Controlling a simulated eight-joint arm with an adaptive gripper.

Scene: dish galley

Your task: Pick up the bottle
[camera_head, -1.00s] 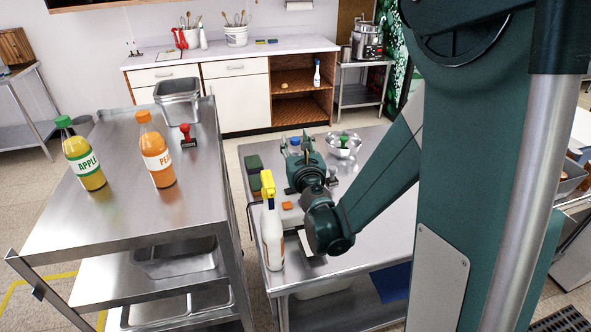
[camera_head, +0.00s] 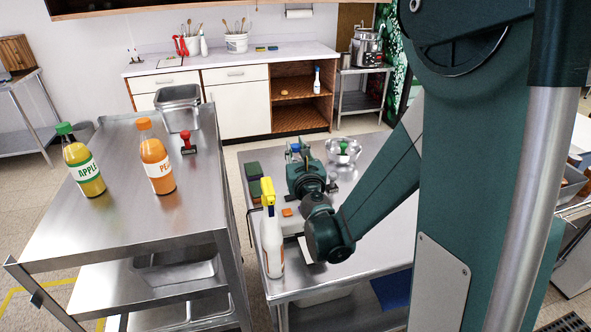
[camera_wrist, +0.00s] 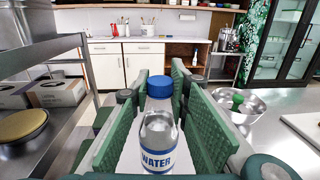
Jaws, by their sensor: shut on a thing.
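A clear water bottle (camera_wrist: 158,130) with a blue cap and a "WATER" label stands upright between the green finger pads of my gripper (camera_wrist: 157,112) in the wrist view. My gripper is shut on it. In the head view my gripper (camera_head: 304,152) is over the right-hand steel table, and a bit of the blue cap (camera_head: 295,147) shows at its far end. My arm hides most of the bottle there. I cannot tell whether its base touches the table.
A spray bottle (camera_head: 271,230) stands at the table's near left edge, close to my wrist. A metal bowl (camera_head: 343,151) is beyond my gripper to the right. An apple bottle (camera_head: 82,165) and an orange bottle (camera_head: 155,158) stand on the left cart (camera_head: 110,225).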

